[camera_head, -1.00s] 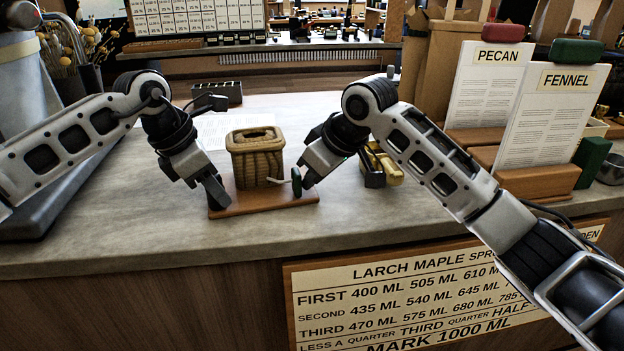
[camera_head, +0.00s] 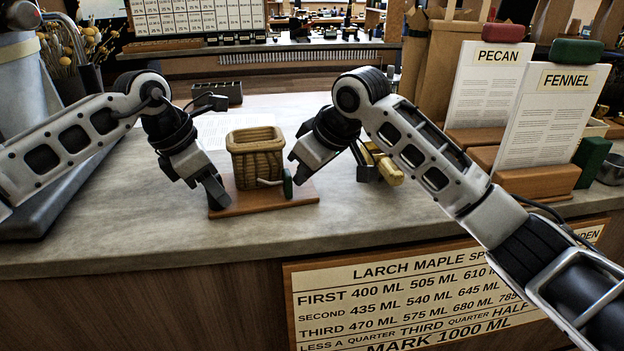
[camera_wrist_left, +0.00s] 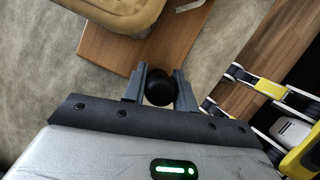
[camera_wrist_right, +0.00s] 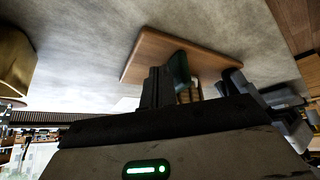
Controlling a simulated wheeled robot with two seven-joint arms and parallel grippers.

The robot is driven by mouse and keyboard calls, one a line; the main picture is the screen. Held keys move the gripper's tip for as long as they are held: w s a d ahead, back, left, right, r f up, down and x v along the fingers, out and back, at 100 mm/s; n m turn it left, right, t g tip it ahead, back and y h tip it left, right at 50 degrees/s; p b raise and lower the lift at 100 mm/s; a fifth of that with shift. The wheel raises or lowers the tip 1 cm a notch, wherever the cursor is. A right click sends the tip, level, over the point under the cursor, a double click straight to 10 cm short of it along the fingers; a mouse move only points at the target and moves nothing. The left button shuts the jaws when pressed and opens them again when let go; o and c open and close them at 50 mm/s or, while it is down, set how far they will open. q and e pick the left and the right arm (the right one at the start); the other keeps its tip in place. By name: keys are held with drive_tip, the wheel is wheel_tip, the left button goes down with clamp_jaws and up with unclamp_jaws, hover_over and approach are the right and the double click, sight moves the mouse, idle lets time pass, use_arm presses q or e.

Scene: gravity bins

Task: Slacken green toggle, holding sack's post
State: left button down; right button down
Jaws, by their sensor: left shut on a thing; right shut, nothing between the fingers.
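A woven tan sack (camera_head: 256,158) stands on a wooden board (camera_head: 245,201) on the counter; its top shows an open, dark hollow. The green toggle (camera_head: 288,184) stands at the sack's lower right, joined to it by a pale cord or rod; it also shows in the right wrist view (camera_wrist_right: 180,70). My left gripper (camera_head: 216,200) is shut on the post at the board's left end; the post's round black top (camera_wrist_left: 160,88) shows between its fingers. My right gripper (camera_head: 298,162) is shut and empty, above and apart from the toggle; its fingertips are hard to see in the head view.
A yellow-handled dark object (camera_head: 388,168) lies right of the board, partly hidden by my right arm. Card holders marked PECAN (camera_head: 490,85) and FENNEL (camera_head: 555,110) stand at the right. A dark tray (camera_head: 218,92) sits behind. The counter in front of the board is clear.

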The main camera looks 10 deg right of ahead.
use_arm(q)
drive_tip(key=shift+f, duration=0.1)
use_arm(e)
drive_tip(key=shift+r, duration=1.15)
drive_tip(key=r, duration=0.1)
drive_tip(key=d+r, duration=0.1)
drive_tip(key=r, duration=0.1)
drive_tip(key=shift+r, duration=0.25)
use_arm(q)
drive_tip(key=c, duration=1)
unclamp_jaws()
drive_tip(key=shift+c, duration=0.2)
